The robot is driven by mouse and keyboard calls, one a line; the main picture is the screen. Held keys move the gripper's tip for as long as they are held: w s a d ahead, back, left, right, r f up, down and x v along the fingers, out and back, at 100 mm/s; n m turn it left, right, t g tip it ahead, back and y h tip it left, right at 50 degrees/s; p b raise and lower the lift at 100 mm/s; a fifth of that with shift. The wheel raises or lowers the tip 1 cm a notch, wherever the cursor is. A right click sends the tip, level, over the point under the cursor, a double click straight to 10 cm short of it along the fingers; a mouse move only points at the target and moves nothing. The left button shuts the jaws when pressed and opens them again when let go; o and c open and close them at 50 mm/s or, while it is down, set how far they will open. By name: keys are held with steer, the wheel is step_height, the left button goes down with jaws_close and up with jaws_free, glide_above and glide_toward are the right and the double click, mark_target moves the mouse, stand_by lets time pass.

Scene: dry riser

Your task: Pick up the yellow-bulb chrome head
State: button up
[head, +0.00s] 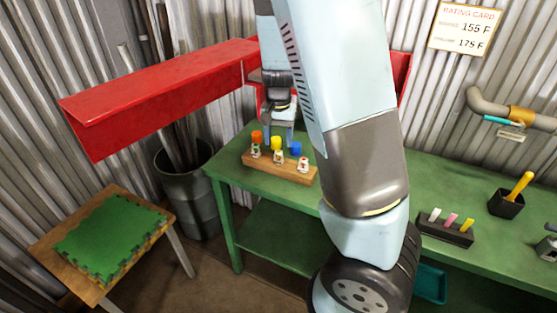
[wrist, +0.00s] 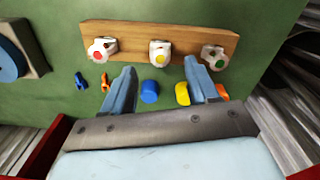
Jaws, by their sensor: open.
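The yellow-bulb chrome head (wrist: 160,52) sits in the middle of a wooden rack (wrist: 190,32), between a red-bulb head (wrist: 101,48) and a green-bulb head (wrist: 214,58). In the head view the yellow-bulb head (head: 279,157) is small, with the rack (head: 255,168) on the green bench. My gripper (wrist: 159,68) is open, with nothing held. In the wrist view its fingertips are either side of the yellow-bulb head's line, just short of it. In the head view my gripper (head: 279,138) hangs above the rack's back side.
A blue cylinder (wrist: 149,92), a yellow piece (wrist: 182,94) and an orange piece (wrist: 222,92) are near my fingers. A red steel beam (head: 160,95) is at the left. A black holder with coloured sticks (head: 445,232) stands on the bench at right.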

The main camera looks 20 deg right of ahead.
mark_target(278, 151)
steer(key=shift+w+f, duration=0.15)
steer(key=shift+f, duration=1.4)
steer(key=shift+w+f, duration=0.1)
steer(key=shift+f, duration=1.45)
steer(key=shift+c, duration=0.4)
jaws_close()
